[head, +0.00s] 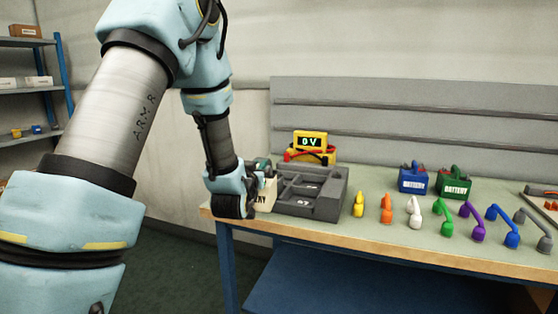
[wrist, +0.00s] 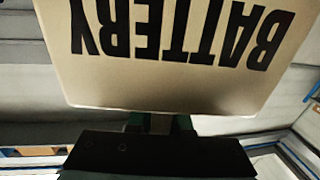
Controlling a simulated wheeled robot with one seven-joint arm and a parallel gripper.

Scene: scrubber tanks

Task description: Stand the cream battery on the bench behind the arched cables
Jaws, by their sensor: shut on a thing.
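The cream battery (head: 266,196) is at the left end of the bench, beside the grey tray, partly hidden by my arm. Its BATTERY label fills the upper wrist view (wrist: 180,60), upside down there. My gripper (head: 258,168) is shut on the battery's handle, and its dark body shows low in the wrist view (wrist: 160,150). I cannot tell whether the battery touches the bench. The arched cables stand in a row along the bench's front: yellow (head: 358,204), orange (head: 386,209), white (head: 414,213), green (head: 443,218), purple (head: 472,221), blue (head: 505,226) and grey (head: 533,231).
The grey compartment tray (head: 327,207) stands on the bench (head: 370,235) right of the battery. A yellow meter (head: 310,142) reading 0V is behind it. A blue battery (head: 412,180) and a green battery (head: 454,184) stand behind the cables. Bare bench shows left of the blue battery.

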